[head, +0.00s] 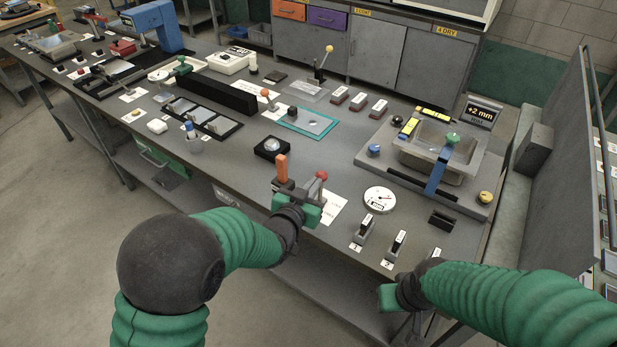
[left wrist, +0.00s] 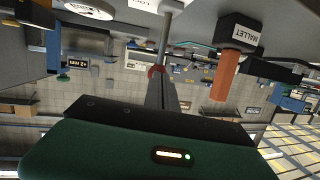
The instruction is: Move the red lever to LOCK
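The red lever's ball (head: 321,174) stands above the front edge of the bench, with a white label card (head: 333,206) beside it; its print is too small to read. My left gripper (head: 314,189) is right at the lever and hides its lower part. In the left wrist view, turned upside down, the red ball (left wrist: 156,71) is at the tips of my narrow grey fingers (left wrist: 158,88), and a metal rod (left wrist: 168,35) runs beyond it. Whether the fingers hold the lever is unclear. My right gripper (head: 388,297) is at the front edge, its fingers mostly hidden.
An orange-handled mallet (head: 282,168) stands just left of the lever; its labelled holder (left wrist: 240,30) shows in the wrist view. A round dial (head: 380,199) and small numbered switches (head: 365,228) lie to the right. A sink unit (head: 437,150) is at the back right.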

